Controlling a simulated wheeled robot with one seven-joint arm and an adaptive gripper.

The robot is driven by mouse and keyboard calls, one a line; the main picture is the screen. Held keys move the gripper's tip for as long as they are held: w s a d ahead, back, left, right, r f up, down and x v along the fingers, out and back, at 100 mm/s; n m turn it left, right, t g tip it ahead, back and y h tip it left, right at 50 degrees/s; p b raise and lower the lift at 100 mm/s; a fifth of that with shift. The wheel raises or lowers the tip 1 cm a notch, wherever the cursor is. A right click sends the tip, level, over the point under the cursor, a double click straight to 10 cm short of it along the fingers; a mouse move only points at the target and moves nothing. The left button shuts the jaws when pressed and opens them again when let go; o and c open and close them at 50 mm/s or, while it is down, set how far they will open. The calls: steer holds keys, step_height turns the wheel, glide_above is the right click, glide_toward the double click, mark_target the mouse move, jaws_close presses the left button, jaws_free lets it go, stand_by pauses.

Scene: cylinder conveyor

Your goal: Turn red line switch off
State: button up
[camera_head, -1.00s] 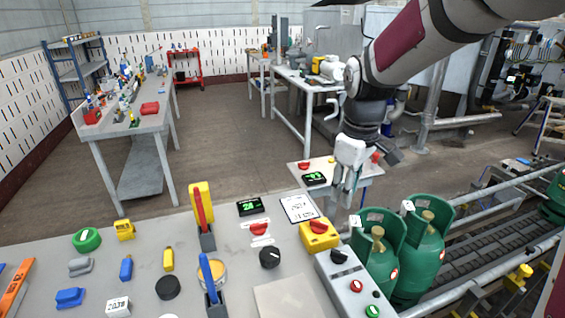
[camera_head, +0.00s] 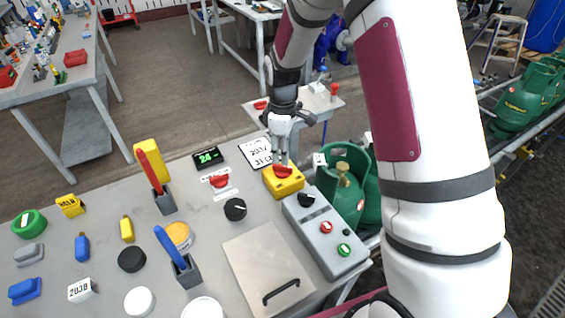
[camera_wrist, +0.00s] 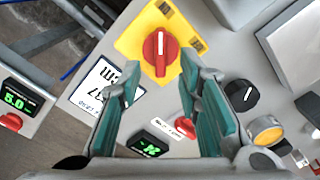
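A red rotary switch (camera_head: 283,171) sits on a yellow box (camera_head: 284,186) near the back right edge of the grey bench. In the wrist view, this red knob (camera_wrist: 160,55) on its yellow plate (camera_wrist: 135,42) has a white line running nearly upright in the picture. My gripper (camera_head: 280,156) hangs pointing down just above the knob. In the wrist view, its teal fingers (camera_wrist: 160,80) are spread apart with nothing between them, and the knob shows just beyond the fingertips. Whether they touch it I cannot tell.
A second red knob (camera_head: 219,181) sits by a green-digit display (camera_head: 208,158). A black dial (camera_head: 235,209) and a grey button box (camera_head: 325,232) are close by. Green gas cylinders (camera_head: 345,185) stand on the conveyor to the right.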

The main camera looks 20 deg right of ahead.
mark_target(283, 168)
steer(key=shift+f, duration=2.65)
jaws_close()
